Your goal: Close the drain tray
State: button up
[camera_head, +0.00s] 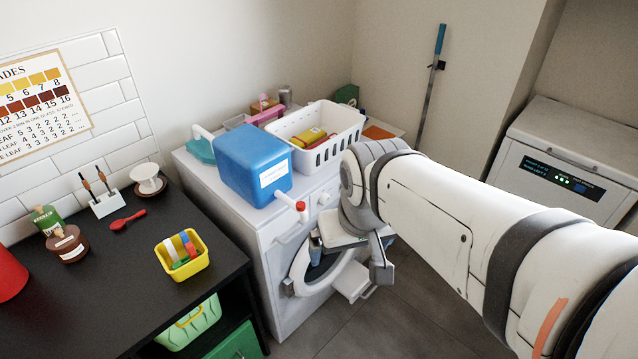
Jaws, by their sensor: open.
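The drain tray (351,284) looks like a small white drawer low on the front of the white washing machine (281,240). It sticks out from the machine, so it stands open by some amount. My gripper (348,262) hangs in front of the machine, by the round door (304,270). Its grey fingers are spread wide apart with nothing seen between them. In the picture the right finger is just above and right of the tray. I cannot tell whether it touches the tray. My wrist and arm hide part of the machine's front.
A blue box (252,165) with a red-capped spout and a white basket (318,130) stand on the machine. A black worktop (130,262) with a yellow bin (182,257) is at left. A white appliance (565,160) stands at right. Grey floor (420,315) is clear in front.

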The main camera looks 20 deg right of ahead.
aim_at(354, 280)
jog(key=k, duration=1.2)
jog(key=z, duration=0.45)
jog(key=i, duration=1.7)
jog(key=u, duration=0.25)
